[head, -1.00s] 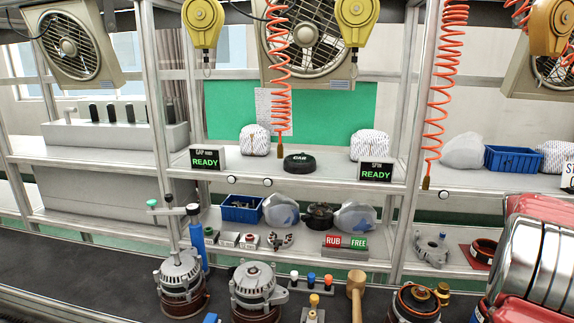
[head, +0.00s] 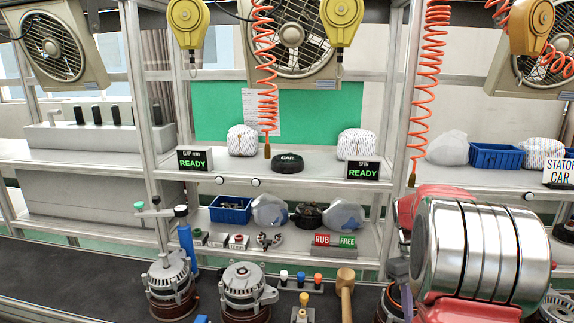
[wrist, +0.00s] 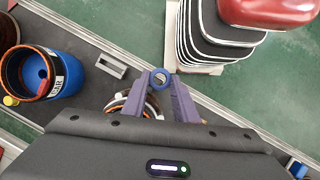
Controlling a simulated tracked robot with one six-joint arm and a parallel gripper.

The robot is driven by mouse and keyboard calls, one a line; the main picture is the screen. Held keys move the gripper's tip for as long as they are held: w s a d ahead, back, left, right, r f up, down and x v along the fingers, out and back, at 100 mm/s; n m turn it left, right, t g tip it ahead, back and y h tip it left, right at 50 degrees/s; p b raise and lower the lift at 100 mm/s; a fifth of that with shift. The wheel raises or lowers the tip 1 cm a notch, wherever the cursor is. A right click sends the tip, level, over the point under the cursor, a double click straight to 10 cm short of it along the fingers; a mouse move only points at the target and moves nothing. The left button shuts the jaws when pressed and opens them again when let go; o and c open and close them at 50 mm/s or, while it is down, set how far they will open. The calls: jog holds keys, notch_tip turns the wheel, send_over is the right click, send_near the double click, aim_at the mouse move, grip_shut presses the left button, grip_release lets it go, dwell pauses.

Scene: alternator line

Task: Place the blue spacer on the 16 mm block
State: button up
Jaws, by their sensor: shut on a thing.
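I cannot identify the 16 mm block for sure. Small light blocks (head: 218,240) stand in a row on the lower shelf in the head view, their labels unreadable.
A blue cup marked CAR (wrist: 68,82) and a grey slotted block (wrist: 111,65) are left of the gripper in the wrist view. In the head view, alternators (head: 243,287), a mallet (head: 345,290) and a rack of coloured caps (head: 300,285) line the bench. The bench's left part is clear.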

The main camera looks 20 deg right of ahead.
jog(key=w+a+f, duration=0.2)
jog(key=w+a, duration=0.4)
jog(key=a, duration=0.4)
jog(key=w+a+f, duration=0.2)
jog(key=w+a, duration=0.5)
jog(key=a, duration=0.4)
jog(key=w+a+f+n, duration=0.1)
jog(key=w+a+f, duration=0.1)
jog(key=w+a, duration=0.4)
jog(key=a, duration=0.5)
jog(key=shift+w+a+f, duration=0.2)
jog(key=shift+a+f, duration=0.05)
jog(key=shift+f, duration=0.05)
jog(key=shift+a, duration=0.1)
